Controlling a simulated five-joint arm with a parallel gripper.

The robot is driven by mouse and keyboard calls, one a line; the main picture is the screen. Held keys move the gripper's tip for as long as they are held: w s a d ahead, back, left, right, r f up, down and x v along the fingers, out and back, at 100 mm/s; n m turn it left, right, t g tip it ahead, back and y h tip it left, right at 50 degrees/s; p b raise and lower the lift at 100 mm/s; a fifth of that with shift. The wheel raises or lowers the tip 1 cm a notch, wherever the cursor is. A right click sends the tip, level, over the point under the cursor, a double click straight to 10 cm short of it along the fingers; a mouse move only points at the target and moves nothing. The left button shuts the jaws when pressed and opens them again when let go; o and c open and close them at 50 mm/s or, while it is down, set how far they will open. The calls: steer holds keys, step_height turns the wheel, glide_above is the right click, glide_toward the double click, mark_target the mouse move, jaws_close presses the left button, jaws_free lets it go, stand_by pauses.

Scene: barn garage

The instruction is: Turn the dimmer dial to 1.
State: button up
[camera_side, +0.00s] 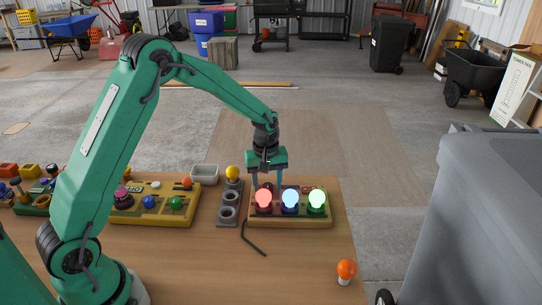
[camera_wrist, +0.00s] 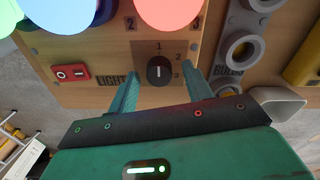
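The dimmer dial (camera_wrist: 159,70) is a round black knob with a white mark on the light board. The mark lies roughly along the line toward the printed 1; its exact setting is hard to read. My gripper (camera_wrist: 160,78) is open, with one green finger on each side of the dial and visible gaps between. In the side view my gripper (camera_side: 267,184) points down at the back of the light board (camera_side: 290,220). The dial is hidden there behind the bulbs. A red bulb (camera_side: 264,199), blue bulb (camera_side: 290,200) and green bulb (camera_side: 317,200) are lit.
A red rocker switch (camera_wrist: 70,73) sits beside the dial. A grey bulb holder (camera_side: 228,209) with a yellow bulb (camera_side: 232,173) stands left of the board.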

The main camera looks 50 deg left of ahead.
mark_target(265, 186)
steer(key=shift+s+r, duration=0.15)
steer(key=shift+r, duration=3.8)
steer(key=s+d+r+m+t, duration=0.3)
steer(key=s+r+m, duration=0.3)
steer(key=s+r, duration=0.65)
steer(key=s+d+m+t, duration=0.1)
steer(key=s+m, duration=0.4)
steer(key=s, duration=0.9)
steer(key=shift+s+r+t, duration=0.15)
steer(key=shift+r+t, duration=0.25)
steer(key=shift+t, duration=0.2)
